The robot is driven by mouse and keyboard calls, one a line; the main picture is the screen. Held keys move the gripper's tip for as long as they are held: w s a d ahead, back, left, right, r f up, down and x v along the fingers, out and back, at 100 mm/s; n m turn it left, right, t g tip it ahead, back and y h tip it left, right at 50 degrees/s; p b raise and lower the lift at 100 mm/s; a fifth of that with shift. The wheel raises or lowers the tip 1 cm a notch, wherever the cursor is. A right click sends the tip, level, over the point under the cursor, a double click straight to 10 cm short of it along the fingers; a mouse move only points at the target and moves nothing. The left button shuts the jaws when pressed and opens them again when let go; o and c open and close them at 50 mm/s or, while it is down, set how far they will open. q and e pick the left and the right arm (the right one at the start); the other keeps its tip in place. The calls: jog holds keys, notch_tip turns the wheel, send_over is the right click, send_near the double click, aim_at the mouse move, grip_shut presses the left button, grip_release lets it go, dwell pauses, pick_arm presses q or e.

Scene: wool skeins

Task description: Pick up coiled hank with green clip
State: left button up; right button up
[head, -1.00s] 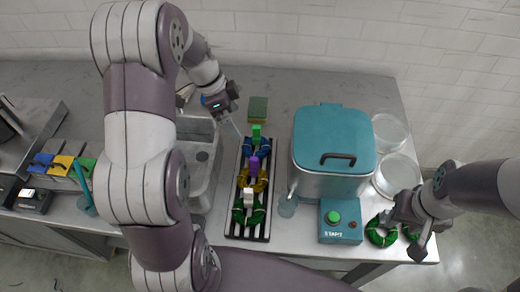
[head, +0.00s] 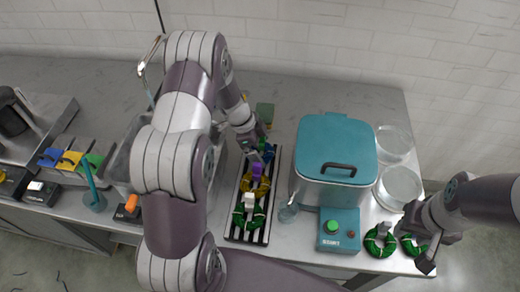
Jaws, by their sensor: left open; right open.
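The black slatted rack (head: 234,222) holds a row of coiled hanks. At its back end is a blue hank (head: 269,153). Its green clip, plain earlier, is now covered by my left gripper (head: 262,146). That gripper is open and points down right at the blue hank. I cannot tell whether its fingers are around the clip. In front are a yellow hank with a purple clip (head: 256,169) and a green hank with a white clip (head: 250,200). My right gripper (head: 428,262) is open, near two loose green coils (head: 379,241) at the table's front right.
A teal-lidded pot (head: 335,145) stands right of the rack, with a teal box with a green button (head: 338,230) before it. Glass dishes (head: 398,187) are further right. A metal sink is on the left, partly behind my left arm. A green block (head: 265,110) lies behind the rack.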

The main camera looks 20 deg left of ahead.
pick_arm(q)
jog(key=shift+d, duration=0.1)
jog(key=c, duration=0.7)
jog(key=shift+c, duration=0.2)
